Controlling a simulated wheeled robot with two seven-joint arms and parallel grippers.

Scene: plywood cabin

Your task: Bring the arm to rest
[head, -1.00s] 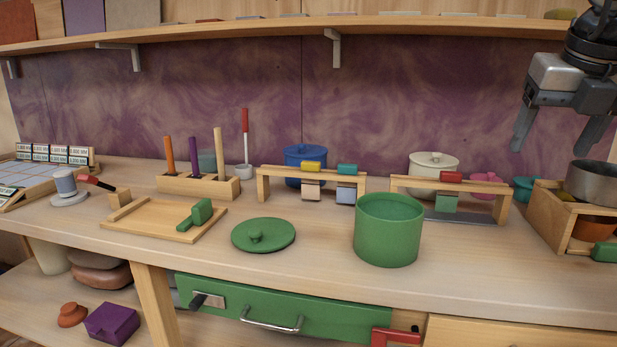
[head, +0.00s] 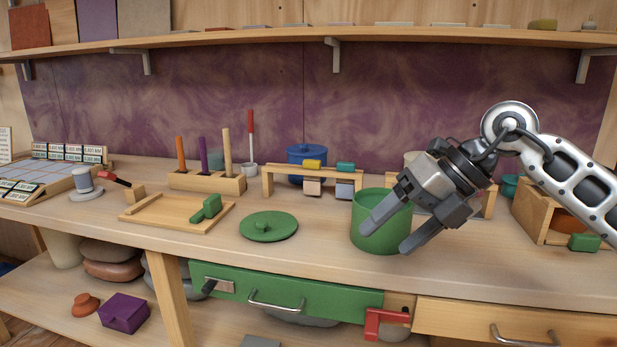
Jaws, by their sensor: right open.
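My right gripper (head: 386,235) comes in from the right on its silver arm. It is open and empty, with its two grey fingers pointing down and to the left. In the picture it overlaps the right part of the green pot (head: 368,240); I cannot tell whether they touch. The pot stands upright and without a lid on the bench. Its green lid (head: 269,226) lies on the bench to the left. My left gripper is not in view.
The bench (head: 330,265) also bears a wooden tray (head: 150,221), a peg rack (head: 207,181), a blue pot (head: 306,150) behind a wooden rack (head: 268,180), and a wooden crate (head: 527,215) at right. A shelf (head: 250,41) runs above. A green drawer (head: 340,303) is below.

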